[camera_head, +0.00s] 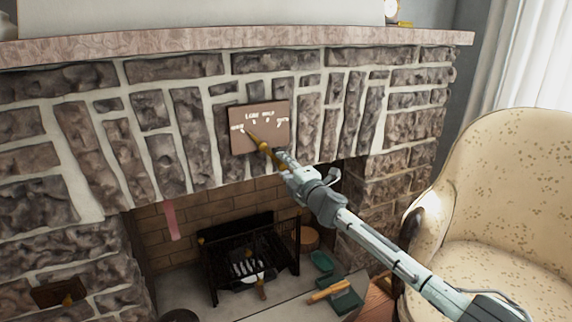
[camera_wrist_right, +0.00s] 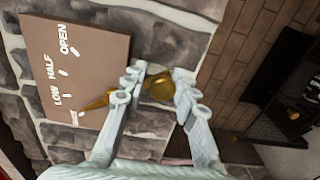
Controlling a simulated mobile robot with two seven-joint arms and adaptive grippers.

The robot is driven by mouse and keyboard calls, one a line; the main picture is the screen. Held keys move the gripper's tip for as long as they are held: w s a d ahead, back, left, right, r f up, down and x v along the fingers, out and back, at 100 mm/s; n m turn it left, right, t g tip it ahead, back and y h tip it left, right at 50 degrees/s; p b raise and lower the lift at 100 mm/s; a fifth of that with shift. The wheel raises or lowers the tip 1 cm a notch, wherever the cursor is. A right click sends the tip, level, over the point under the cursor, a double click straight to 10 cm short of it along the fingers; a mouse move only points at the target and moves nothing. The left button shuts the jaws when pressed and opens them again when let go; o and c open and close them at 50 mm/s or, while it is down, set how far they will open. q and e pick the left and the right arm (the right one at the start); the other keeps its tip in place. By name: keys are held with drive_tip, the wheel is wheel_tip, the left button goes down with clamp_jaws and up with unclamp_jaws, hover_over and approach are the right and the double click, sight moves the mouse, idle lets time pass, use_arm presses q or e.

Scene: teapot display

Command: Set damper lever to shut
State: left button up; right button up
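The damper plate (camera_head: 262,138) is a brown square on the stone front, with white labels in an arc: one at left, LOW, HALF, and OPEN at right. It also shows in the wrist view (camera_wrist_right: 100,50). The brass damper lever (camera_head: 255,139) has its pointed end near the leftmost label, which reads as SHUT. In the wrist view, its round knob (camera_wrist_right: 160,88) sits between the fingers of my right gripper (camera_wrist_right: 160,86). My left gripper is in neither view.
A stone mantel (camera_head: 210,45) runs above the plate. Below is the fireplace opening with a black grate (camera_head: 250,262) and a hanging red strip (camera_head: 172,220). A cream armchair (camera_head: 500,190) stands at right. Green objects (camera_head: 345,300) lie on the hearth.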

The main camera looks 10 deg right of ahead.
drive_tip(key=shift+o, duration=1.2)
drive_tip(key=shift+a, duration=0.2)
drive_tip(key=shift+d+r, duration=0.1)
drive_tip(key=shift+d, duration=0.1)
drive_tip(key=shift+d, duration=0.15)
drive_tip(key=v, duration=1.2)
drive_tip(key=shift+c, duration=0.5)
